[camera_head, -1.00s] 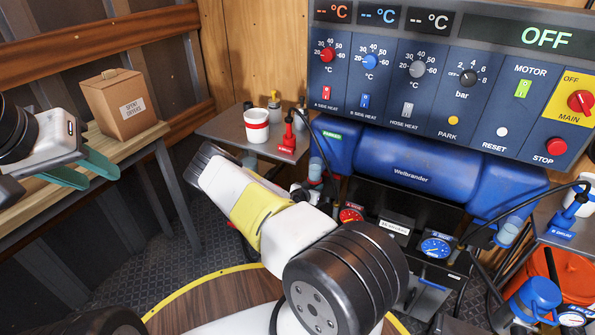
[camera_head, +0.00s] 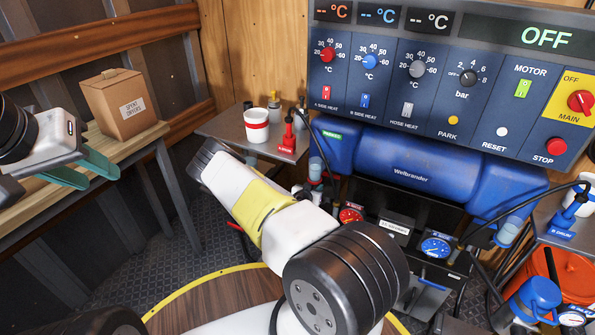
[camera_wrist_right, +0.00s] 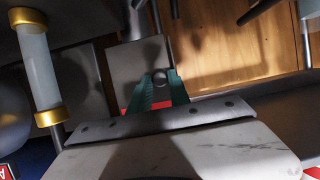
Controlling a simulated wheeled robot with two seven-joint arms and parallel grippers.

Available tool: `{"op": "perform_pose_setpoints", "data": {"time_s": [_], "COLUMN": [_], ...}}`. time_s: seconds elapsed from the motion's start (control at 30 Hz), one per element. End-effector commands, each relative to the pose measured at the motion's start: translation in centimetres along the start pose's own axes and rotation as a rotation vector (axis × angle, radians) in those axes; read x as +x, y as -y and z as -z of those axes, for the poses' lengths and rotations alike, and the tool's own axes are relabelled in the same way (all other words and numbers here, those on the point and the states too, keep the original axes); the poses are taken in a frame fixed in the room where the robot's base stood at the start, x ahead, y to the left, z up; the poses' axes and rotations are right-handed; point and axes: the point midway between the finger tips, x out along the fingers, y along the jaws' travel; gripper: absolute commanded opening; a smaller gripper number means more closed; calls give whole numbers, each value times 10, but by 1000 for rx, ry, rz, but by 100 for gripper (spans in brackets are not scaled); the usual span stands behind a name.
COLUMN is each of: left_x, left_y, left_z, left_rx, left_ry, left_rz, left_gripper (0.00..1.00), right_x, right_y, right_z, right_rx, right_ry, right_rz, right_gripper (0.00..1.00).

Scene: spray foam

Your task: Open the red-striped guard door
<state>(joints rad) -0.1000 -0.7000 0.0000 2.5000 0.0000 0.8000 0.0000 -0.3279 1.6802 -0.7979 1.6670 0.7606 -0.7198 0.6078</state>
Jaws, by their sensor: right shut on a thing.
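I cannot make out the whole red-striped guard door in either view. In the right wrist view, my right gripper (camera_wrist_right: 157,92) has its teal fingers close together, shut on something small. A red patch (camera_wrist_right: 163,106) shows between the fingers; I cannot tell if it belongs to the door. A grey panel (camera_wrist_right: 138,62) lies just beyond the fingertips. In the head view my right wrist hides the right fingers and what they hold, near the left end of the blue machine (camera_head: 400,172). My left gripper (camera_head: 82,172) is open and empty at the left, beside the wooden bench.
A cardboard box (camera_head: 119,106) stands on the wooden bench (camera_head: 150,140). A grey side table (camera_head: 222,126) holds a white cup (camera_head: 256,126) and a red drum pump (camera_head: 288,138). The control panel (camera_head: 440,85) hangs above the blue machine. A translucent tube (camera_wrist_right: 38,70) is near the right wrist.

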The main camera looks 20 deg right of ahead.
Motion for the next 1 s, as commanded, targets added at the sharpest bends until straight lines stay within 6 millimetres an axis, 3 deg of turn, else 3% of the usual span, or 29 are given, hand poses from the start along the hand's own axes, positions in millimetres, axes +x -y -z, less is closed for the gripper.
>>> {"op": "perform_pose_setpoints", "data": {"time_s": [0.6, 1.0], "left_x": [0, 0], "left_y": [0, 0], "left_z": [0, 0], "left_rx": [0, 0], "left_ry": [0, 0], "left_rz": [0, 0], "left_gripper": [36, 36], "right_x": [-27, -32], "right_y": [-26, -30], "right_z": [-11, -12], "right_rx": [-140, -171], "right_ry": [0, -2], "right_rz": [341, 414], "right_gripper": [0, 0]}}
